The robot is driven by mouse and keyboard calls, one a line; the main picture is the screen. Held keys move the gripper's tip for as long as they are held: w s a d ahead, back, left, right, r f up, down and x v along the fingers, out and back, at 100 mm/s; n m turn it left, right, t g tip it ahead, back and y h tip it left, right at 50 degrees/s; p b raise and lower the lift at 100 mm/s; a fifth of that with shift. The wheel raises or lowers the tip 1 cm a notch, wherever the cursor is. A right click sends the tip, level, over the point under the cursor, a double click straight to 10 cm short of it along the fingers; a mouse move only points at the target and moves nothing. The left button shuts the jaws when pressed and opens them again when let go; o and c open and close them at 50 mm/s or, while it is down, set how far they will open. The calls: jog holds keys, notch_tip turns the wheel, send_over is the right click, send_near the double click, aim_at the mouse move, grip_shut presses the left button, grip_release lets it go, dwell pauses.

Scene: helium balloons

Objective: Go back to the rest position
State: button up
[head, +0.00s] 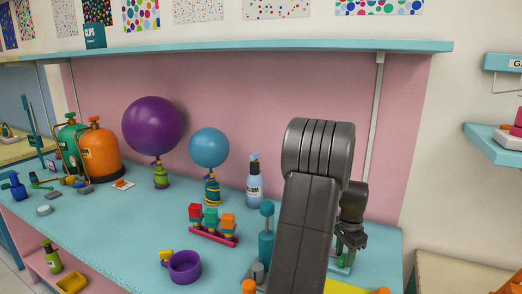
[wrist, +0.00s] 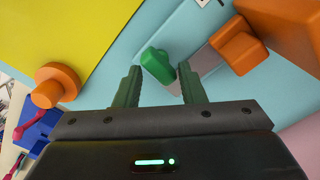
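My gripper (wrist: 159,68) has its two dark green fingers apart in the wrist view. A green knob-like piece (wrist: 157,66) shows in the gap between the fingertips, seemingly beyond them; I cannot tell whether it touches either one. A flat grey strip (wrist: 205,60) runs beside it on the light blue table. In the head view my gripper (head: 344,258) points down at the right part of the table, partly behind my dark arm. What lies under the fingertips is largely hidden there.
The blue table (head: 120,229) holds a purple balloon (head: 153,126), a blue balloon (head: 209,148), a spray bottle (head: 254,184), a pink rack (head: 214,236) with coloured blocks and a purple cup (head: 184,267). A shelf (head: 230,48) runs above. An orange block (wrist: 237,45) is near my fingers.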

jog(key=shift+s+m, duration=0.15)
jog(key=shift+m, duration=2.05)
